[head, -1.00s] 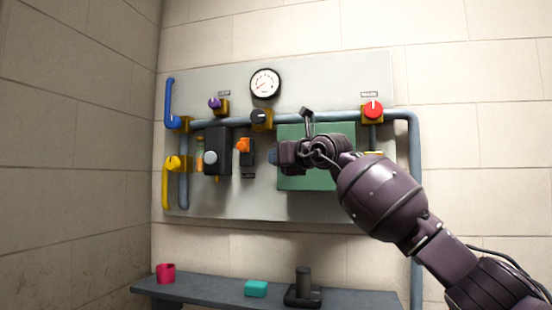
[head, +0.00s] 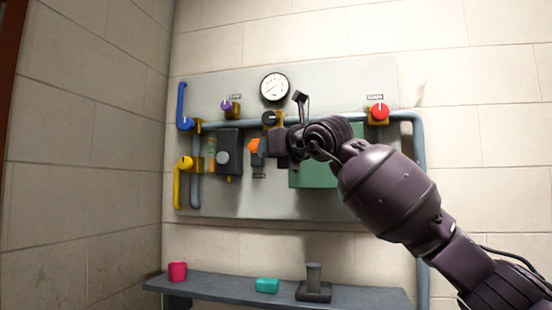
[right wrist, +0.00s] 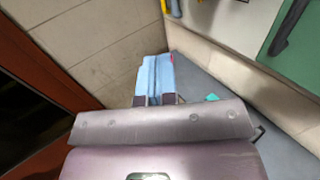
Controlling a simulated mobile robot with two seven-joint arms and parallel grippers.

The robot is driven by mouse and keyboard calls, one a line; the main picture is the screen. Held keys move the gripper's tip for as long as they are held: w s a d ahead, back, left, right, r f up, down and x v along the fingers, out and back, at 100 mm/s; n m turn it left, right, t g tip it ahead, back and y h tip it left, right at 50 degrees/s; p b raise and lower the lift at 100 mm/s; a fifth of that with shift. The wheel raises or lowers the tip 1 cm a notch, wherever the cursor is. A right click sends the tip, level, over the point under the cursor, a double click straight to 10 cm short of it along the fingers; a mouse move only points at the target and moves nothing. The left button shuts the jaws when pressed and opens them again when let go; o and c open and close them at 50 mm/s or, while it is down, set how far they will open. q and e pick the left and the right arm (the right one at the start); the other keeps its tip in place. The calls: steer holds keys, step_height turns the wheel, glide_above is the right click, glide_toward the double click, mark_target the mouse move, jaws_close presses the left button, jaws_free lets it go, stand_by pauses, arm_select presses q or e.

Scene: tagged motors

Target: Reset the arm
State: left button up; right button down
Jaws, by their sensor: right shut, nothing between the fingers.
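My right arm comes in from the lower right in the head view, dark purple, raised in front of the wall panel. My right gripper (head: 264,147) points left, in front of the panel near the orange knob (head: 254,146). Its two blue fingers are together and empty, as the right wrist view shows (right wrist: 155,78). I cannot tell whether it touches the panel. The arm and wrist hide part of the green box (head: 312,175). My left gripper is not in view.
The grey panel (head: 345,88) carries pipes, a gauge (head: 275,87), a red knob (head: 379,112), a yellow handle (head: 184,163) and a blue handle (head: 184,121).

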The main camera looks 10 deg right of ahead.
steer(key=shift+s+a, duration=0.4)
steer(key=shift+s, duration=0.3)
